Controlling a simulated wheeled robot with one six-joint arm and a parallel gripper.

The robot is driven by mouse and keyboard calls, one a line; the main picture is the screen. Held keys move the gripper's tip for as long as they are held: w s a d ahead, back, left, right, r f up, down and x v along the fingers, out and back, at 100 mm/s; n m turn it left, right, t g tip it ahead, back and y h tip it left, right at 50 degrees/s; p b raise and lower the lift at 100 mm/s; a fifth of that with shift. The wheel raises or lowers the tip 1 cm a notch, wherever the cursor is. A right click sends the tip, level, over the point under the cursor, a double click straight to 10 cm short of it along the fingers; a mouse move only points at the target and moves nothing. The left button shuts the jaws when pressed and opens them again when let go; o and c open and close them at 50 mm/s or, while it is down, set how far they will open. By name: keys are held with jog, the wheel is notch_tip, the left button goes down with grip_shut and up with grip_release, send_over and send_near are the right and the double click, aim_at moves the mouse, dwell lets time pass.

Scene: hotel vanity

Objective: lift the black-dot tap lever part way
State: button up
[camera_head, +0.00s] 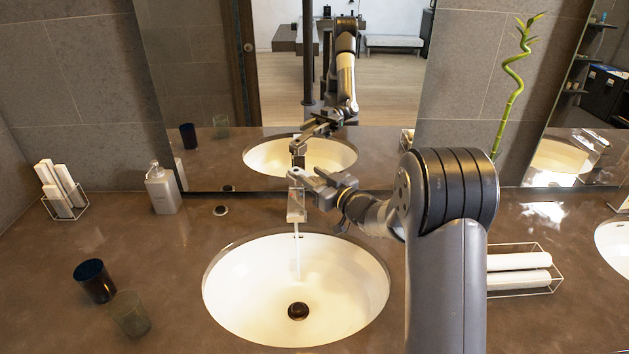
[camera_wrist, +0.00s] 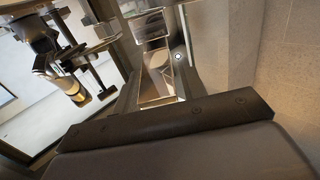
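The metal tap (camera_head: 297,207) stands behind the round white basin (camera_head: 230,290), below the mirror. A thin stream of water (camera_head: 298,258) runs from it. My gripper (camera_head: 312,183) is at the top of the tap, reaching in from the right, and overlaps the lever area. The lever is mostly hidden there, and I cannot tell whether I touch it. In the wrist view the shiny tap (camera_wrist: 157,65) is just beyond my dark gripper body. A small dark dot with a pale ring (camera_wrist: 178,57) shows beside it. The finger opening is not clear.
A soap bottle (camera_head: 162,189) and a rack of white rolls (camera_head: 62,190) stand at the left. A dark blue cup (camera_head: 95,281) and a glass (camera_head: 130,314) are front left. A towel rack (camera_head: 522,270) and a plant (camera_head: 514,85) are at the right. The mirror (camera_head: 300,90) is close behind.

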jog(key=shift+o, duration=1.1)
jog(key=shift+f, duration=0.2)
jog(key=shift+s+d+f, duration=0.1)
jog(key=shift+d, duration=0.05)
jog(key=b+v, duration=0.2)
jog(key=v, duration=0.8)
jog(key=shift+s+d, duration=0.15)
jog(key=shift+s, duration=0.05)
jog(key=p+x, duration=0.2)
jog(key=x, duration=0.9)
jog(key=shift+s+d+f, duration=0.1)
jog(key=shift+s+f, duration=0.05)
jog(key=shift+f, duration=0.25)
